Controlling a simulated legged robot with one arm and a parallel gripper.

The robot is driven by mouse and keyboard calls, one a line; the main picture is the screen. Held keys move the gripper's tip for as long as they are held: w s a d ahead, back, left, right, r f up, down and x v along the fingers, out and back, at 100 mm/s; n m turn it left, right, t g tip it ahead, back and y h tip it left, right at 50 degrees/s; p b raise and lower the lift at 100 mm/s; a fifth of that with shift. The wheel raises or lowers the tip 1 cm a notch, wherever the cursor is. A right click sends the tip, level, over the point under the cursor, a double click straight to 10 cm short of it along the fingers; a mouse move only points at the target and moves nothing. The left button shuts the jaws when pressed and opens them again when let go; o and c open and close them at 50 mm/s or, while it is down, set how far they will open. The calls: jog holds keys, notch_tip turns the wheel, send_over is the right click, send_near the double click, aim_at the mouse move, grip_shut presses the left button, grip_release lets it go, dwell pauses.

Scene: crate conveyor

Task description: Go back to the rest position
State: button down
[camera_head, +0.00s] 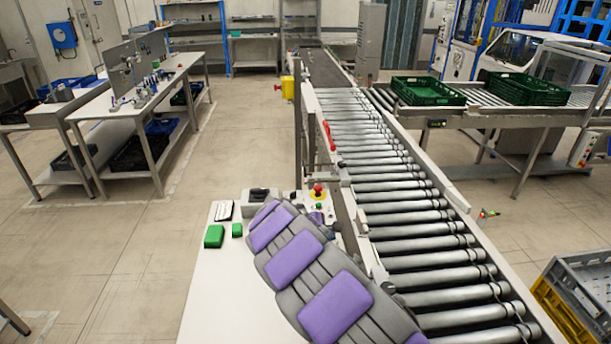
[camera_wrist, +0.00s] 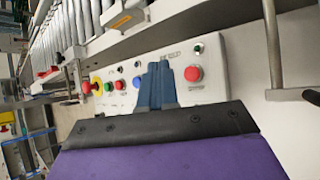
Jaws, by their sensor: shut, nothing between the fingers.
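My gripper (camera_wrist: 159,68) shows in the wrist view as two blue-grey fingers shut together, with nothing between them. The fingers stand in front of a light control panel (camera_wrist: 212,62) with a red button (camera_wrist: 193,74) just right of them. Whether the fingertips touch the panel cannot be told. In the head view my grey and purple padded arm reaches from the lower right over a white worktop (camera_head: 190,310). The fingers cannot be made out there.
A roller conveyor (camera_head: 412,217) runs along the arm's right side. Green blocks (camera_head: 214,236) lie on the worktop. A red-topped button (camera_head: 318,188) stands beyond the arm. Green crates (camera_head: 428,92) sit on the side conveyor. Open floor (camera_head: 110,235) lies left.

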jog(key=s+d+r+m+g, duration=0.2)
jog(key=s+d+r+m, duration=0.4)
jog(key=s, duration=0.4)
jog(key=s+d+r+m+g, duration=0.35)
jog(key=s+d+r, duration=0.35)
jog(key=s, duration=0.4)
jog(key=s+a+m+g+y, duration=0.1)
jog(key=s+a+m+y, duration=0.2)
jog(key=s, duration=1.2)
jog(key=s+a+m+y, duration=0.3)
jog(key=s+a, duration=0.6)
jog(key=s, duration=0.6)
jog(key=shift+s+a+m+g+y, duration=0.2)
jog(key=shift+m+g+y, duration=0.15)
jog(key=shift+y, duration=0.35)
